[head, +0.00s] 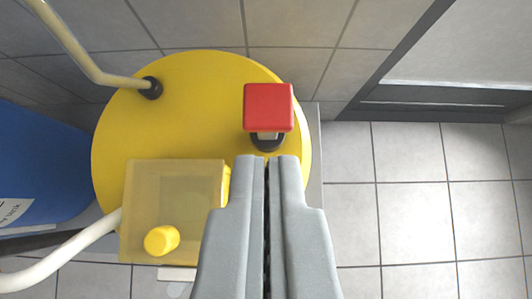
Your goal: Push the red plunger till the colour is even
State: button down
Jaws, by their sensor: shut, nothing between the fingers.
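The red plunger (268,108) is a square red block on a short pale stem. It stands in a black collar on top of a round yellow drum lid (200,90), near the lid's right side. My gripper (267,160) comes in from the bottom of the picture. Its two grey fingers are shut with nothing between them. In the picture the fingertips lie just below the plunger, over the collar's lower edge. I cannot tell from this view whether they touch it or how high above the lid they are.
A translucent yellow box (150,200) with a yellow knob (161,240) sits at the lid's lower left. A cream pipe (75,45) enters at the upper left, a white hose (65,255) at the lower left. A blue container (35,170) stands left. Tiled floor (410,210) is clear at right.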

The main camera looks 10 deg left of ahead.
notch_tip(320, 180, up, 3)
jog(key=shift+s, duration=0.1)
send_over(266, 88)
jog(key=s, duration=0.3)
notch_tip(266, 88, down, 7)
jog(key=shift+d+f, duration=0.1)
jog(key=shift+d, duration=0.05)
notch_tip(266, 88, down, 2)
jog(key=shift+f, duration=0.95)
jog(key=shift+f, duration=2.65)
